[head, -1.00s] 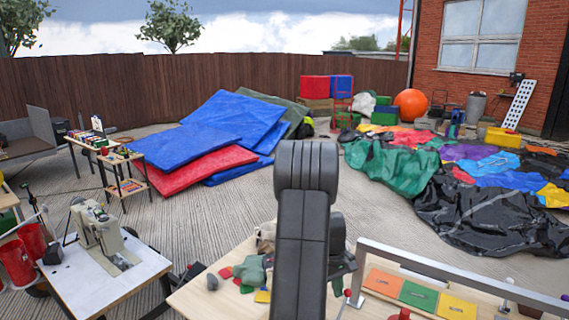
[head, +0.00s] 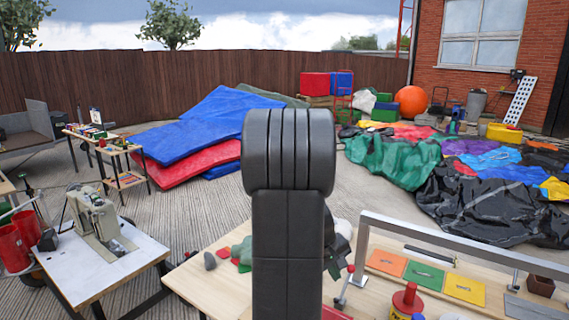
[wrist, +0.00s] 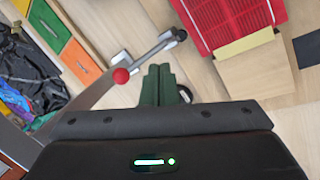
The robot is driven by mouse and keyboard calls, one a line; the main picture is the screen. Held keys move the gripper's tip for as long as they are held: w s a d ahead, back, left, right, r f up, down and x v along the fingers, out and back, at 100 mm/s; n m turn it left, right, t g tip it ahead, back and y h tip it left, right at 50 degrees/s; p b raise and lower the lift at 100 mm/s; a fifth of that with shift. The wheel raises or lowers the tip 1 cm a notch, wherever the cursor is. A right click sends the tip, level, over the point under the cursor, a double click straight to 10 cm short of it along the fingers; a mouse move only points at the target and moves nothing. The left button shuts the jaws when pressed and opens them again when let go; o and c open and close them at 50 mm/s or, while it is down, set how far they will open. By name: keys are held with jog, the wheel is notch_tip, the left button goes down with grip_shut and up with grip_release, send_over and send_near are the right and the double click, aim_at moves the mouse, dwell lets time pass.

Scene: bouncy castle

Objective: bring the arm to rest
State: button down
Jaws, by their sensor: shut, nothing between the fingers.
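My arm (head: 288,200) stands upright in the middle of the head view, in front of the wooden worktable (head: 205,275). In the wrist view my gripper (wrist: 159,70) shows as two dark green fingers, closed together with nothing between them. It is over the worktable, near a metal bar with a red ball knob (wrist: 121,75). In the head view the arm hides most of the gripper and part of the tabletop.
Orange, green and yellow panels (head: 422,273) lie on the worktable behind a grey metal rail (head: 450,245). A red slatted thing (wrist: 235,20) is close by in the wrist view. A sewing machine (head: 95,215) stands on a white-topped table at left. Open paving lies beyond.

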jog(key=s+a+r+b, duration=0.1)
jog(key=s+a+r, duration=0.2)
jog(key=a, duration=0.2)
jog(key=shift+a+r+t, duration=0.2)
jog(key=shift+r+t, duration=0.1)
jog(key=shift+r, duration=0.05)
jog(key=shift+s, duration=0.1)
jog(key=shift+r, duration=0.1)
